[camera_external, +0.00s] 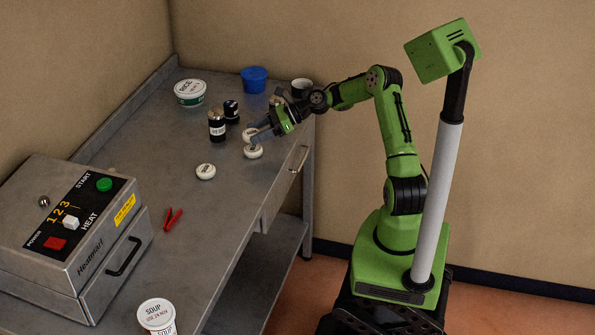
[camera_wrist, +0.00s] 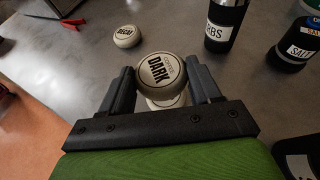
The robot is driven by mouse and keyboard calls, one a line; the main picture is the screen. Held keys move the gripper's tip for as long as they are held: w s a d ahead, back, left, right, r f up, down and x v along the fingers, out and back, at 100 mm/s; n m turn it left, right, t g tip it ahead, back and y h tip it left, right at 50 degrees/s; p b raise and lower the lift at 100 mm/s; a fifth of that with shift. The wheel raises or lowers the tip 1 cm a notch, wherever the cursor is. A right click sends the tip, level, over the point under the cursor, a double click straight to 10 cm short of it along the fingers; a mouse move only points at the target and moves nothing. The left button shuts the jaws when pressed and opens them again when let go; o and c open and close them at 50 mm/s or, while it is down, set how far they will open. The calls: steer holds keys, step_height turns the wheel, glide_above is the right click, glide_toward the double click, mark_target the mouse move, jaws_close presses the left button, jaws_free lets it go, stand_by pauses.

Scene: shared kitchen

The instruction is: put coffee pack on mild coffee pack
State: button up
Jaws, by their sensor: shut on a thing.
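My gripper (camera_external: 256,132) is shut on a round white coffee pack, which reads DARK in the wrist view (camera_wrist: 160,72); it also shows in the external view (camera_external: 249,134). A second round white pack (camera_external: 253,152) sits just below it in the external view. In the wrist view this lower pack (camera_wrist: 166,101) is mostly hidden under the held one, so its label cannot be read there. I cannot tell whether the two packs touch. A third pack (camera_external: 206,171) stands apart on the counter; its label appears to read DECAF in the wrist view (camera_wrist: 126,36).
Dark jars (camera_external: 217,127) stand behind the packs. A rice tub (camera_external: 190,92), a blue container (camera_external: 254,79) and a dark cup (camera_external: 301,88) are farther back. A soup tub (camera_external: 157,315) is in front.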

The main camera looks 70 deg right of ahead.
step_height(320, 180, down, 3)
steer(key=shift+f+b, duration=0.2)
steer(key=shift+b, duration=0.25)
steer(key=shift+r, duration=0.1)
steer(key=o, duration=1)
